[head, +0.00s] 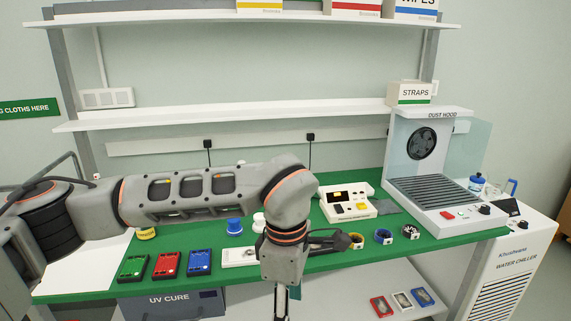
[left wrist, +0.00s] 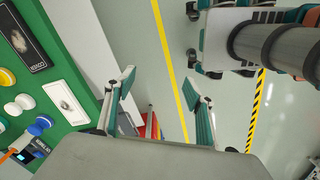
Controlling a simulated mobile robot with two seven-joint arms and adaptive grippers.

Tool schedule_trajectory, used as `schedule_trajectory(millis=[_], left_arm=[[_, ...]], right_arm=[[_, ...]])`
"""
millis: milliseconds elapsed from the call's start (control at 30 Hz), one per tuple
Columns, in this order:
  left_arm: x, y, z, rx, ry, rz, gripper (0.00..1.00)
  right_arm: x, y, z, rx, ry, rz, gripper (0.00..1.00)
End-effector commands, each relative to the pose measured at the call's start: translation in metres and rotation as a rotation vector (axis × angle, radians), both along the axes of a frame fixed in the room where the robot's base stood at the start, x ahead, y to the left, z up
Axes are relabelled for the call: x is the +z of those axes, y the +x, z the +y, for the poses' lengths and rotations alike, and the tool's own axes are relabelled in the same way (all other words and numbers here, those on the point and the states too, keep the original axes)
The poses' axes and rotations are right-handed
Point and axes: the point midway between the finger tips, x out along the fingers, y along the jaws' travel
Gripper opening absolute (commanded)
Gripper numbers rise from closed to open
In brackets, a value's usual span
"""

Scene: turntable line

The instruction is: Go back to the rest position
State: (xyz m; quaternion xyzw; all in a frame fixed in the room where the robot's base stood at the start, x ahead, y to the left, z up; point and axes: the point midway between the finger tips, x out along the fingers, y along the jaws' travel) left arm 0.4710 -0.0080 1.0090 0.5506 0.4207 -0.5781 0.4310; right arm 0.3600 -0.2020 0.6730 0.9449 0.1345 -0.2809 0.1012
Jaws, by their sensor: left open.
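My left arm reaches in from the left across the head view and bends down at the front of the green bench top (head: 90,285). My left gripper (head: 281,303) hangs at the front edge of the bench, and its lower end is partly cut off by the picture edge. In the left wrist view my left gripper (left wrist: 160,90) has its two teal-lined fingers spread apart. Nothing is between them; the floor shows behind. My right gripper is in neither view.
Green, red (head: 167,265) and blue trays, a blue-capped item (head: 234,226) and a white panel (head: 238,257) lie near the arm. A dust hood (head: 430,165) stands at right. A lower shelf (head: 345,295) sits below. Open floor (left wrist: 150,50) lies beyond the bench edge.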

Motion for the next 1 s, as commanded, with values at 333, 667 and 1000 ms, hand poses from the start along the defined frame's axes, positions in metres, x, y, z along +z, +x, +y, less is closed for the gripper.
schedule_trajectory(millis=[333, 667, 1000], left_arm=[[-0.022, -0.097, -0.087, -0.002, -0.377, 0.361, 0.54], [0.053, -0.165, -0.166, 0.249, -0.942, 0.925, 0.54], [0.118, -0.084, -0.144, 0.834, -1.441, 1.527, 0.54]], right_arm=[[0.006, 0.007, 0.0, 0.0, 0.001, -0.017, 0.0], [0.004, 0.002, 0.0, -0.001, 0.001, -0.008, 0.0], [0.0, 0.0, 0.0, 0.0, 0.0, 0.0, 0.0]])
